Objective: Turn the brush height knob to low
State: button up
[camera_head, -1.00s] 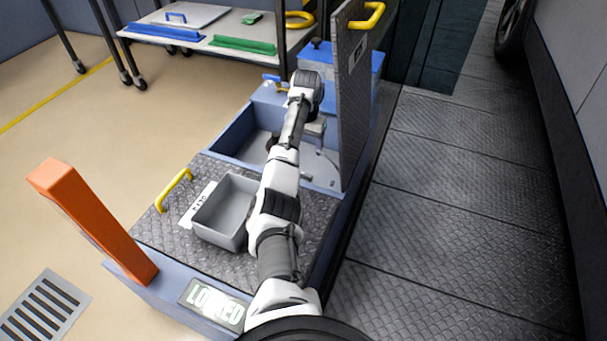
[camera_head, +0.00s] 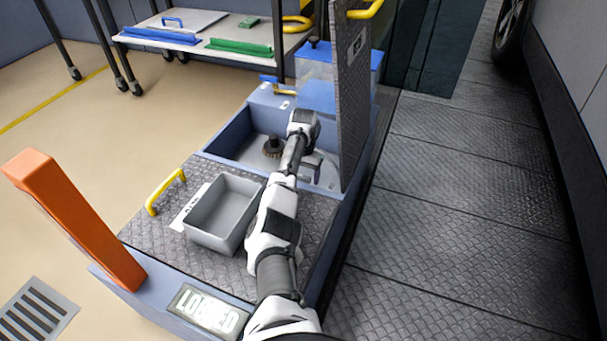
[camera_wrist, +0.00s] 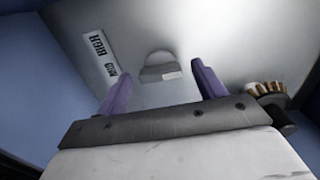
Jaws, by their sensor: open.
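In the wrist view, a grey knob (camera_wrist: 160,68) with a rounded back and a small pale mark sits on a light grey panel.
A round brush (camera_head: 273,147) stands in the bay left of my arm. The raised tread-plate lid (camera_head: 352,100) is close on the right. A grey bin (camera_head: 222,213) sits on the near deck, with a yellow handle (camera_head: 165,192) to its left. A clear blue-lidded tank (camera_head: 315,75) is behind.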

jog(key=c, duration=1)
jog(key=shift+r+p, duration=0.1)
jog(key=shift+p, duration=0.2)
jog(key=n+p, duration=0.2)
jog(key=p, duration=0.1)
jog(key=shift+d+r+n, duration=0.1)
jog(key=shift+r+n, duration=0.05)
jog(key=shift+n, duration=0.25)
jog(key=n+p, duration=0.3)
jog(key=n, duration=0.7)
jog(key=shift+f+n+p, duration=0.2)
jog(key=shift+n+p, duration=0.2)
jog(key=shift+n, duration=2.2)
jog(key=shift+o, duration=0.2)
